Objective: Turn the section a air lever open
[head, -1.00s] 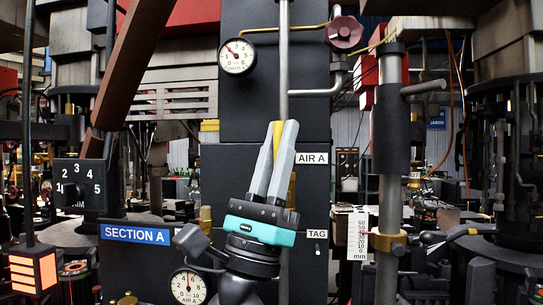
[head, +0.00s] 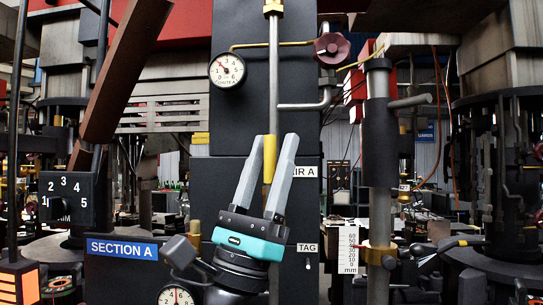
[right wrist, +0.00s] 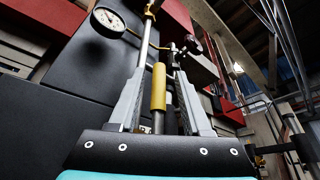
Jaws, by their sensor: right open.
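The air lever's yellow handle (head: 269,160) stands upright in front of the dark section A panel, beside the partly covered AIR A label (head: 308,170). My right gripper (head: 276,143), with grey fingers and a teal band, reaches up from below. Its fingers are spread apart with the yellow handle showing between them. In the right wrist view the yellow handle (right wrist: 158,87) also shows between the two fingers, on a metal stem. I cannot tell whether either finger touches it. The lever's lower part is hidden behind the gripper. My left gripper is not in view.
A blue SECTION A sign (head: 122,249) is at lower left, with a round gauge (head: 176,296) below it. Another gauge (head: 227,70) and a dark red handwheel (head: 332,47) sit above. A vertical metal pipe (head: 274,75) runs above the handle. A dark post (head: 379,140) stands to the right.

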